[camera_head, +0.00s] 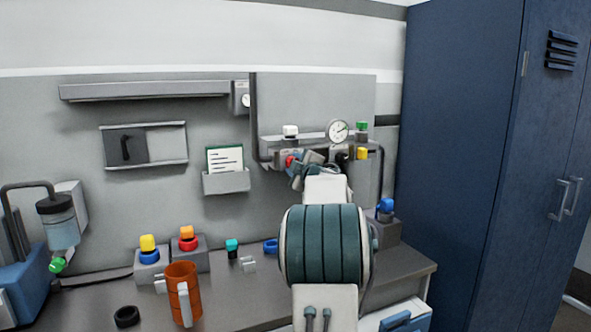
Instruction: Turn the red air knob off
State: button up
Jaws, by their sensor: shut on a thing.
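The red air knob (289,161) shows as a small red patch on the grey air unit at the back wall, below a white-capped part (290,131). My gripper (297,168) is at the knob, reaching it from the front right, and is shut on it. My fingers and wrist hide most of the knob, so its turned angle cannot be read. A round pressure gauge (338,131) sits above and right of the gripper; its exact reading is too small to tell.
Close to my wrist are a green-capped part (362,126) and a yellow part (362,153). A card holder (226,182) hangs left. An orange mug (182,291) and button boxes (150,262) stand on the bench. A blue cabinet (460,150) bounds the right.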

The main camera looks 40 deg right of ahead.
jog(key=shift+f+n+b, duration=0.2)
jog(key=shift+n+b, duration=1.3)
jog(key=shift+n, duration=2.2)
jog(key=o, duration=1)
jog(key=shift+r, duration=0.1)
jog(key=shift+s, duration=0.15)
jog(key=b+v, duration=0.1)
jog(key=v, duration=1.2)
jog(key=shift+s+b, duration=0.3)
